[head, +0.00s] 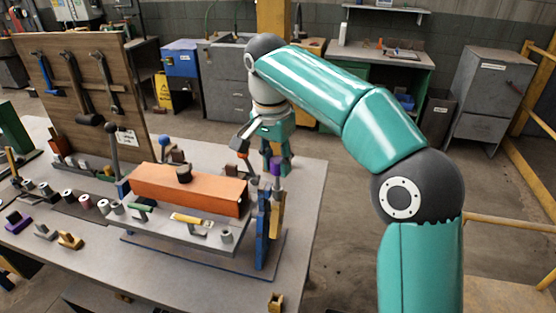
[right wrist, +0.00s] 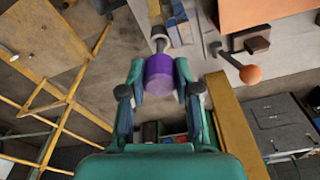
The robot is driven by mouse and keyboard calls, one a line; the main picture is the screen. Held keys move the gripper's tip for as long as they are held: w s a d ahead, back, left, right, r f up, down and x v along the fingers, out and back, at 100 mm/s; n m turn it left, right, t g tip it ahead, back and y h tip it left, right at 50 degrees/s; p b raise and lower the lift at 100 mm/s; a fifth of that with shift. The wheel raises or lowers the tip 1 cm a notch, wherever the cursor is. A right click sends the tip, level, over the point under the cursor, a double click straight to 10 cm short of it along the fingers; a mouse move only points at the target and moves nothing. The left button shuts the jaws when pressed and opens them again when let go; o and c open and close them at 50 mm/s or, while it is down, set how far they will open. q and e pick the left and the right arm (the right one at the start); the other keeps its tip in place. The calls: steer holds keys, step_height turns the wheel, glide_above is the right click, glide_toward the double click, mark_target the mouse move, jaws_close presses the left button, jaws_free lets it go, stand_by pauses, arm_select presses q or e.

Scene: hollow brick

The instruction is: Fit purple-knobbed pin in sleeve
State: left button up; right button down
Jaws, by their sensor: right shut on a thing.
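The purple-knobbed pin (head: 276,167) is upright in the head view, at the right end of the orange brick's fixture, with its grey shaft pointing down. My right gripper (head: 277,163) comes from above and is shut on the purple knob. In the right wrist view the knob (right wrist: 159,74) sits between the two fingers of the gripper (right wrist: 161,82), and the grey shaft runs beyond it. The shaft's lower end lies near a tan piece and a blue post (head: 263,228). I cannot tell which part is the sleeve, or whether the shaft is inside it. My left gripper is not in view.
The orange brick (head: 190,190) lies on a grey plate with clamps around it. An orange-tipped lever (head: 242,148) stands close left of my gripper and also shows in the right wrist view (right wrist: 251,74). A tool board (head: 85,85) stands behind. The table's right strip is clear.

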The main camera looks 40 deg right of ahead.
mark_target(277, 189)
steer(key=shift+f+b, duration=1.7)
steer(key=shift+f, duration=0.55)
steer(key=c, duration=0.7)
jaws_free()
steer(key=shift+c, duration=0.2)
steer(key=r, duration=0.6)
steer(key=shift+s+a+r, duration=0.1)
steer(key=shift+a+r, duration=0.15)
steer(key=shift+a, duration=0.1)
steer(key=shift+r, duration=0.45)
